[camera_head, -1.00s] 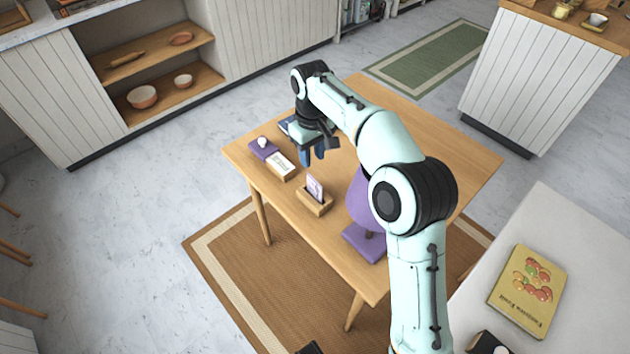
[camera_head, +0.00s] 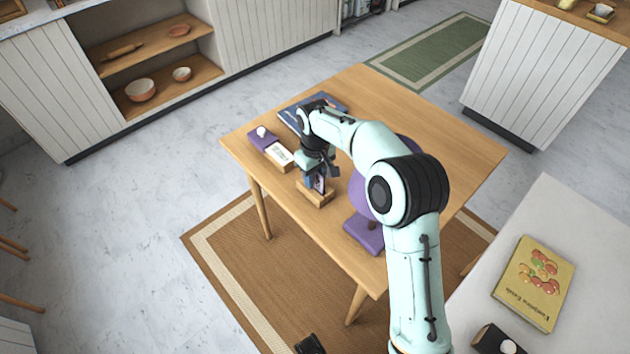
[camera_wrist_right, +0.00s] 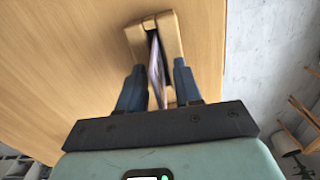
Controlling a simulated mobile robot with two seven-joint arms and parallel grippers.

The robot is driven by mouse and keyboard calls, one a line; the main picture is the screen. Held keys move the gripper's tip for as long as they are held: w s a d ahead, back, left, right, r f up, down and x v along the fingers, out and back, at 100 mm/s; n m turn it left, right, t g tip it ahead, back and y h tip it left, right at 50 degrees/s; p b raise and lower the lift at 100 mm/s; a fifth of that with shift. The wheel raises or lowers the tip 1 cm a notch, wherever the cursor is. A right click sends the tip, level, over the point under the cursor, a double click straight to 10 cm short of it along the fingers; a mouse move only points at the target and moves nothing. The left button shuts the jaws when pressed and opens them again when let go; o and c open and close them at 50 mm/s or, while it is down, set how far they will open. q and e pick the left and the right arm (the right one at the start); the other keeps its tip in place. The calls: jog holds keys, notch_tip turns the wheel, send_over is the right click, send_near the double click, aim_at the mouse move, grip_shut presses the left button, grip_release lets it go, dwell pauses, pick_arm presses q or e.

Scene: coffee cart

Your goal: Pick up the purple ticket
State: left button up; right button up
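The purple ticket (camera_head: 320,185) stands upright in the slot of a small wooden holder (camera_head: 318,199) near the front left edge of the table. In the head view it is mostly hidden by my right gripper (camera_head: 314,182), which has its blue fingers down at the holder. In the right wrist view the ticket (camera_wrist_right: 156,68) is seen nearly edge-on in the wooden holder (camera_wrist_right: 171,35). My right gripper (camera_wrist_right: 160,85) is open, with one finger on each side of the ticket and visible gaps.
A purple block with a white knob (camera_head: 262,132) and a white-topped wooden box (camera_head: 280,156) lie left of the holder. A dark blue book (camera_head: 290,114) lies behind. A purple stand (camera_head: 364,232) is close on the right, partly behind my arm.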

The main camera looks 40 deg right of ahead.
grip_shut()
dwell(0.3)
notch_tip(320, 180, up, 25)
jog(key=p, duration=0.9)
jog(key=shift+f, duration=0.1)
dwell(0.3)
